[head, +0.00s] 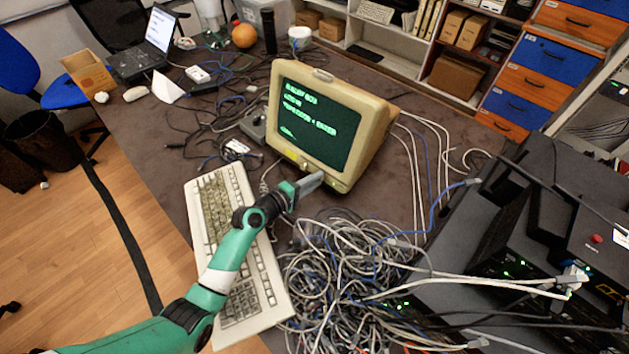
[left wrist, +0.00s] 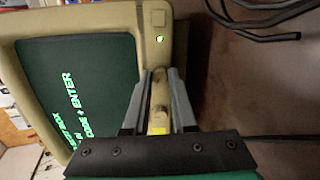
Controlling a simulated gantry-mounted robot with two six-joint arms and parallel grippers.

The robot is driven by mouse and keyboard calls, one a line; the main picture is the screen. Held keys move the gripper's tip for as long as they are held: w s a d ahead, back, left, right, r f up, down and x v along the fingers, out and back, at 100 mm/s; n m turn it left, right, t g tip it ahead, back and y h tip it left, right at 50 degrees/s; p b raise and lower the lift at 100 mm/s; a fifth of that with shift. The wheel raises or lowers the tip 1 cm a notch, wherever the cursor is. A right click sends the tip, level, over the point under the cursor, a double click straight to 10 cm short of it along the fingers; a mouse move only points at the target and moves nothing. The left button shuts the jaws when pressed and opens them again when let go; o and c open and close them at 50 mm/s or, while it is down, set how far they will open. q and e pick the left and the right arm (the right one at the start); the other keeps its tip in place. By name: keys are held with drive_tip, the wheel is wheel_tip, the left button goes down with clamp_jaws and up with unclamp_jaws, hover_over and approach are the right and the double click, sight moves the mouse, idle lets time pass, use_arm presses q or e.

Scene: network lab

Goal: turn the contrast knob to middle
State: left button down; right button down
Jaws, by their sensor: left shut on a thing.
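The beige monitor (head: 345,112) stands on the dark desk with green text lit on its screen. My left gripper (head: 312,182) is at the lower front edge of its bezel, its arm reaching in over the keyboard. In the left wrist view the monitor (left wrist: 100,20) appears turned on its side. There the two grey fingers of my left gripper (left wrist: 160,80) are closed around the small beige contrast knob (left wrist: 159,92) on the bezel. The fingers hide the knob's sides, and I cannot read any mark for its angle. My right gripper is not in view.
A beige keyboard (head: 212,200) lies under my left arm. A heap of tangled cables (head: 335,265) fills the desk in front of the monitor. Black network equipment (head: 540,215) stands at the right. In the left wrist view, a button (left wrist: 160,18) and a green light (left wrist: 159,38) sit beyond the fingertips.

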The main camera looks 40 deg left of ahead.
use_arm(q)
drive_tip(key=m, duration=0.6)
drive_tip(key=m+b, duration=0.1)
drive_tip(key=m, duration=0.4)
drive_tip(key=shift+r+m+g, duration=0.1)
drive_tip(key=shift+m+g, duration=0.2)
drive_tip(key=shift+m, duration=0.1)
idle(0.3)
drive_tip(key=c, duration=0.7)
unclamp_jaws()
drive_tip(key=shift+y, duration=0.3)
